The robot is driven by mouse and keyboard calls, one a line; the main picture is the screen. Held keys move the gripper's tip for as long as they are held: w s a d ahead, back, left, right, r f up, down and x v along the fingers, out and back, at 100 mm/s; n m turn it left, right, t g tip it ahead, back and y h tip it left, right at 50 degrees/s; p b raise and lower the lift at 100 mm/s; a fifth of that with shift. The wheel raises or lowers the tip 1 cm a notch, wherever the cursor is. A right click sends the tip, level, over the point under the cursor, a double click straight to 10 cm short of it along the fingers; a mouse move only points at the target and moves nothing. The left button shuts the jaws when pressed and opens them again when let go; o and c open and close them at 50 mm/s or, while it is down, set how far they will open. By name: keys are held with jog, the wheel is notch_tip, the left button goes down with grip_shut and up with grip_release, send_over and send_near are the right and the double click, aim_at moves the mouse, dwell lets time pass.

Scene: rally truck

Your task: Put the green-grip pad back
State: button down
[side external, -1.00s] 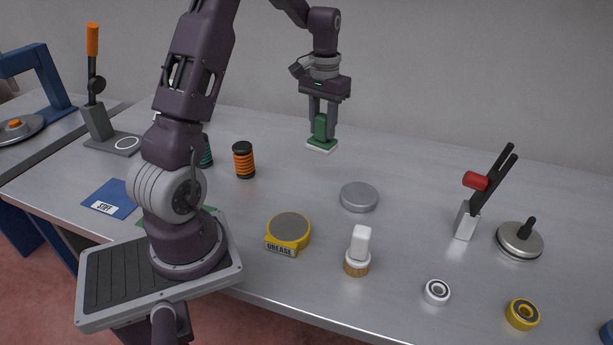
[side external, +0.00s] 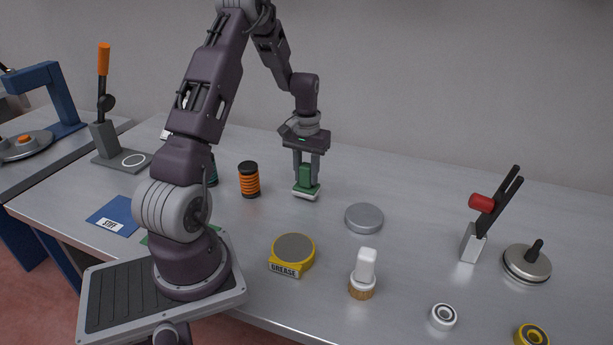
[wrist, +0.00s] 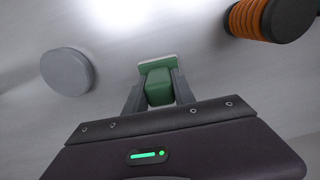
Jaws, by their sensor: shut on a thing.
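The green-grip pad (side external: 305,178) has a green block grip on a thin pale base. My gripper (side external: 306,170) is shut on its green grip. In the side view the pad is low over the middle of the table; I cannot tell whether its base touches the surface. In the wrist view the pad (wrist: 158,84) sits between the two fingers (wrist: 158,95), with its green and white base edge showing beyond the grip.
An orange-and-black spring (side external: 249,180) stands just left of the pad. A grey disc (side external: 364,218) lies to the right. A yellow grease tin (side external: 292,253), a white-handled brush (side external: 364,272) and a blue STIFF mat (side external: 114,216) are nearer.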

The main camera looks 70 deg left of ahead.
jog(key=shift+f, duration=0.2)
jog(key=shift+f, duration=0.1)
jog(key=shift+f, duration=0.1)
jog(key=c, duration=1.1)
grip_release()
jog(key=shift+f, duration=0.1)
jog(key=shift+o, duration=0.2)
